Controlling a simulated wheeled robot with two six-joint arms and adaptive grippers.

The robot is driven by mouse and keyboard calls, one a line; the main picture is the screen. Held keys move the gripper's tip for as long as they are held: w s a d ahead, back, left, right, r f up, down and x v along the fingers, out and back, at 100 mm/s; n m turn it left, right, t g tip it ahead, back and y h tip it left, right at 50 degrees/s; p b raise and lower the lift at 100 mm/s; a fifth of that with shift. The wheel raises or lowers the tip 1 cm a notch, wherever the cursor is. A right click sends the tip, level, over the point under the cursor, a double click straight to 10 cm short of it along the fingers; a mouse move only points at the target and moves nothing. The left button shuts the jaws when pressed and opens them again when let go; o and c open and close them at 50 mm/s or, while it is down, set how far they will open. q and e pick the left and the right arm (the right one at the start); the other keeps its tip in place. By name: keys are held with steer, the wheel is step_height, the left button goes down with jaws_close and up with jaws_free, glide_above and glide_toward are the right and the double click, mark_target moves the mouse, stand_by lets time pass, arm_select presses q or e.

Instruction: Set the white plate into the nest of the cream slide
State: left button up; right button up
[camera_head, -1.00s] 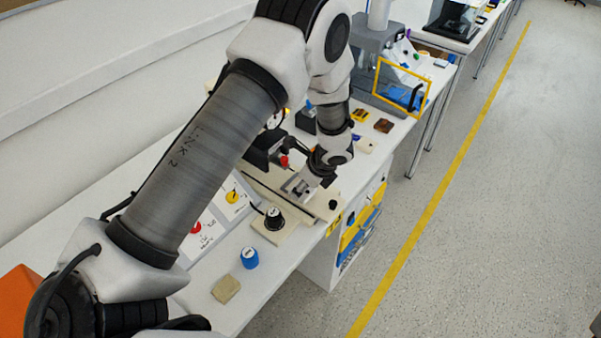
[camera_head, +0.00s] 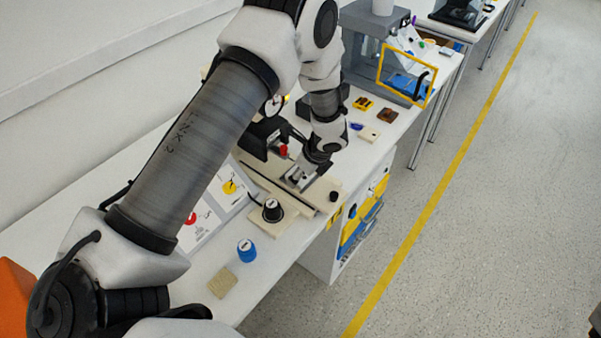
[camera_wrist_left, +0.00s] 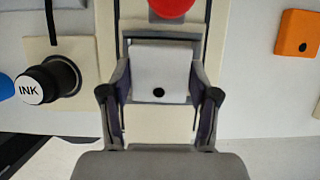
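In the left wrist view the white plate (camera_wrist_left: 160,66), with a black dot near its lower edge, lies between the fingers of my left gripper (camera_wrist_left: 160,80). The fingertips lie against its left and right sides. A grey rim of the nest (camera_wrist_left: 160,37) shows around its upper edge; I cannot tell whether the plate is fully seated. The cream slide (camera_wrist_left: 160,126) runs below and above it. In the head view my left gripper (camera_head: 300,179) points down at the slide, and the wrist partly hides the plate. My right gripper is not in view.
A red knob (camera_wrist_left: 172,7) sits just beyond the plate. A black INK knob (camera_wrist_left: 42,84) stands left on a cream base. An orange block (camera_wrist_left: 297,33) lies right. A blue-capped jar (camera_head: 247,252) and a tan block (camera_head: 222,282) are nearer on the bench.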

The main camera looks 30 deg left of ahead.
arm_select(q)
steer(key=o, duration=0.3)
steer(key=shift+f, duration=0.1)
steer(key=shift+w+a+f, duration=0.1)
steer(key=shift+w+a, duration=0.05)
steer(key=shift+r, duration=0.35)
steer(key=shift+r+p, duration=0.7)
steer(key=shift+p, duration=0.1)
steer(key=b+v, duration=0.1)
steer(key=v, duration=1)
steer(key=shift+d, duration=0.2)
steer(key=shift+r, duration=0.15)
